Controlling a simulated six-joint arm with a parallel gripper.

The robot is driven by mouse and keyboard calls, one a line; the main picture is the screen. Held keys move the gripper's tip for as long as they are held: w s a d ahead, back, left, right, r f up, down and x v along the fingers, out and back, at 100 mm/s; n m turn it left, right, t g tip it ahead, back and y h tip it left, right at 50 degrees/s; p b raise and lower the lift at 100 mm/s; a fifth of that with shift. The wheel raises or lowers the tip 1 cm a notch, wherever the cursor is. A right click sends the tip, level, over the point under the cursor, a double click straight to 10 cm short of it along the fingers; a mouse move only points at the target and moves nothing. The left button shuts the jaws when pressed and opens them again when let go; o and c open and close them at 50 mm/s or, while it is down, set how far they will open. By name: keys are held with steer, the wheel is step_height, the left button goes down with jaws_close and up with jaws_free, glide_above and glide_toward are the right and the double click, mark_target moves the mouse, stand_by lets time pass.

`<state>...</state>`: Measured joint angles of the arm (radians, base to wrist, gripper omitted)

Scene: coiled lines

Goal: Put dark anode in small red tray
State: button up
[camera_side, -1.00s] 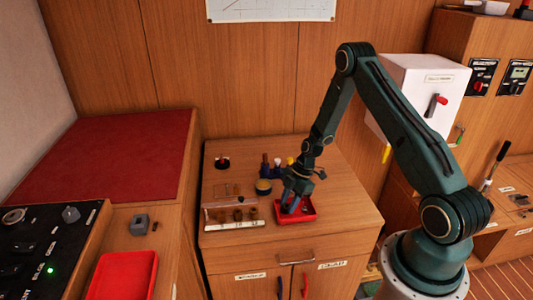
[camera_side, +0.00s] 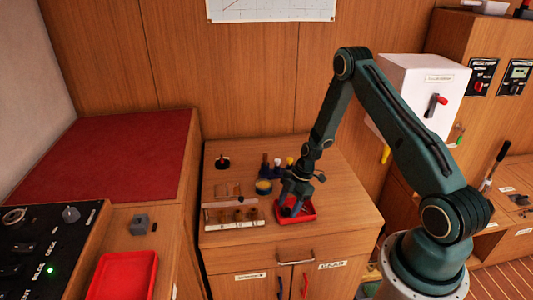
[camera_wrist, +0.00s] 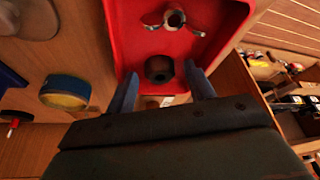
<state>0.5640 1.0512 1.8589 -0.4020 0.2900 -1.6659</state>
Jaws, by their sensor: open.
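The small red tray (camera_side: 309,216) sits on the wooden cabinet top, under my gripper (camera_side: 292,208). In the wrist view, the tray (camera_wrist: 213,40) holds a short dark cylinder with a hollow end, which looks like the dark anode (camera_wrist: 159,68). It lies between the two blue-grey fingertips of my gripper (camera_wrist: 161,76). The fingers are apart, with a gap on each side of the cylinder. A shiny winged metal piece (camera_wrist: 174,18) lies farther along in the tray. In the side view my gripper hides most of the tray's inside.
A clear-topped rack (camera_side: 235,222) with brownish pieces stands left of the tray. A round blue-and-yellow tin (camera_side: 263,187) and several small bottles (camera_side: 277,168) stand behind. A larger red tray (camera_side: 124,275) lies on the left bench. The cabinet top right of the small tray is clear.

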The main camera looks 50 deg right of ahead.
steer(key=shift+r, duration=0.2)
steer(key=v, duration=1.2)
stand_by(0.4)
